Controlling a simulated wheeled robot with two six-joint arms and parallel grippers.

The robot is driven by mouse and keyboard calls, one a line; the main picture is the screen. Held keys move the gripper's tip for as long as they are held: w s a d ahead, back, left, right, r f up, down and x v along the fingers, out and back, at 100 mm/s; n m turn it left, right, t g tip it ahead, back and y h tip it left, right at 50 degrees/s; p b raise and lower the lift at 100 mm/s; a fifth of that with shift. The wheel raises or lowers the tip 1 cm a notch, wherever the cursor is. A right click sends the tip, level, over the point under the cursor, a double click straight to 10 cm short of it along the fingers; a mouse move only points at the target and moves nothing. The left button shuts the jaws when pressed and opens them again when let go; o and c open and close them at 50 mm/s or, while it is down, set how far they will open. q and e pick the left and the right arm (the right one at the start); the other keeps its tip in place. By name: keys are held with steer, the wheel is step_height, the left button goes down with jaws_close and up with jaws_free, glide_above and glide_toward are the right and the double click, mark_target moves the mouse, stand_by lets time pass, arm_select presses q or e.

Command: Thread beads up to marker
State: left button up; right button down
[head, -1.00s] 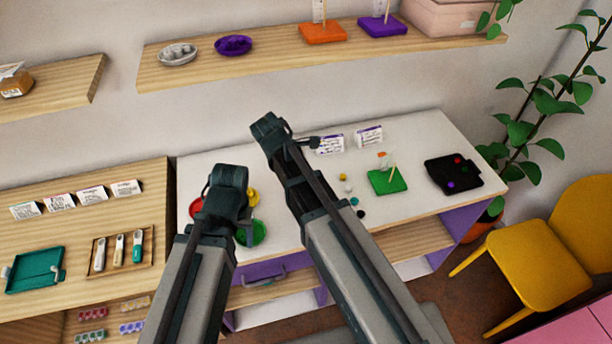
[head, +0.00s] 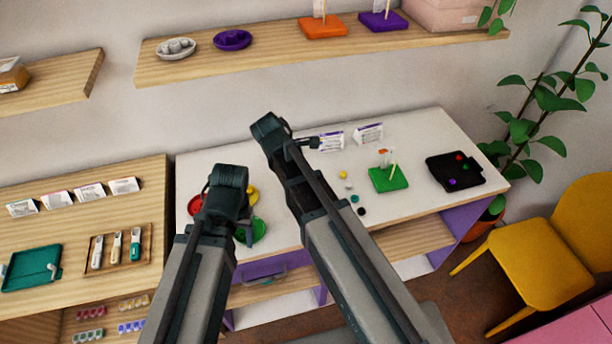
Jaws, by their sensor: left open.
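A green board (head: 388,180) with a thin upright peg and a small orange piece near its top stands on the white table. Loose beads lie left of it: a yellow bead (head: 343,174), a white one (head: 349,188), a teal one (head: 354,198) and a black one (head: 361,211). My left gripper (head: 244,233) is open, over the green dish (head: 258,231), apart from the board. My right gripper (head: 311,142) shows only as a small dark part by the cards; its jaws are unclear.
A red dish (head: 195,206) and a yellow dish (head: 252,195) are partly hidden behind my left arm. White cards (head: 369,133) stand at the table's back. Orange (head: 322,27) and purple (head: 383,22) boards sit on the shelf above. A yellow chair (head: 540,260) stands at right.

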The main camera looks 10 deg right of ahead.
steer(key=shift+f, duration=0.4)
steer(key=c, duration=0.6)
jaws_free()
steer(key=shift+r, duration=0.15)
steer(key=p+v, duration=1.2)
steer(key=v, duration=0.1)
steer(key=shift+a+r, duration=0.15)
steer(key=shift+r, duration=0.1)
